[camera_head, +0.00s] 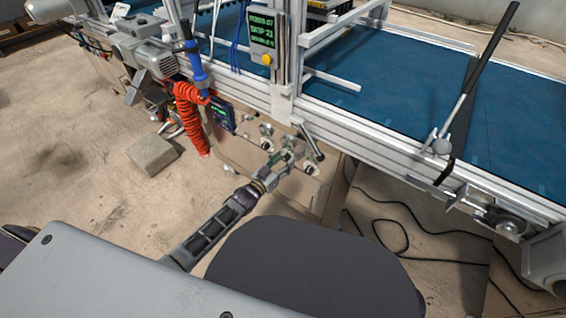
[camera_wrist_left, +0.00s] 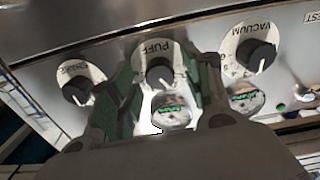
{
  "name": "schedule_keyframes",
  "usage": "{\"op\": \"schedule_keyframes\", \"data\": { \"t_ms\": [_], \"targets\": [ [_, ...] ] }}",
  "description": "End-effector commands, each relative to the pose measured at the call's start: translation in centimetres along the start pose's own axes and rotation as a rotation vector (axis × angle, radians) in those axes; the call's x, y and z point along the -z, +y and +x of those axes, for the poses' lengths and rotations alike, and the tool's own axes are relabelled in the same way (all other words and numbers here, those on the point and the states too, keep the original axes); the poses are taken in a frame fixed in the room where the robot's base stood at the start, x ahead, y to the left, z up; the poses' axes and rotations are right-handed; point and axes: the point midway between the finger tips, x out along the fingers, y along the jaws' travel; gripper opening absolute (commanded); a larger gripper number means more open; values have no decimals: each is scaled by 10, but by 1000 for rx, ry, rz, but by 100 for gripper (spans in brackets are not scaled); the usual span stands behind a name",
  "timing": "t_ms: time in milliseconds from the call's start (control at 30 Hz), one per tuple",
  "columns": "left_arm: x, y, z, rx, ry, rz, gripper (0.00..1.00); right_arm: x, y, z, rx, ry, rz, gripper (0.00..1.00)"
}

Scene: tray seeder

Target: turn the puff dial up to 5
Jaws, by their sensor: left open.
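The puff dial (camera_wrist_left: 159,74) is a black knob on a white round plate marked PUFF, in the middle of the left wrist view. My left gripper (camera_wrist_left: 160,88) is open, with one green-grey finger on each side of the knob. Whether the fingers touch it I cannot tell. The dial's scale numbers are too small or hidden to read. In the head view my left gripper (camera_head: 284,164) is at the tan control panel (camera_head: 235,148) under the conveyor and partly covers the dials. My right gripper is not in view.
A vacuum dial (camera_wrist_left: 255,56) is right of the puff dial and another dial (camera_wrist_left: 77,92) is left, both close to the fingers. Gauges sit below them. The blue belt (camera_head: 400,75) lies above.

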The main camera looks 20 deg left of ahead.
Motion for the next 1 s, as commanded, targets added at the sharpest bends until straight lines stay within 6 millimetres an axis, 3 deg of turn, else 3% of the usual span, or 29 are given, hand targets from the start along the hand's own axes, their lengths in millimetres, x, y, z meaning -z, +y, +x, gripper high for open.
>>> {"op": "schedule_keyframes", "data": {
  "t_ms": [300, 667, 1000],
  "targets": [
    [0, 0, 1, 0, 1, 0, 48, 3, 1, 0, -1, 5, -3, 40],
    [0, 0, 1, 0, 1, 0, 3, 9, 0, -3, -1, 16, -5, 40],
    [2, 0, 1, 0, 2, 36, 3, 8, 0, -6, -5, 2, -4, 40]
  ]
}}
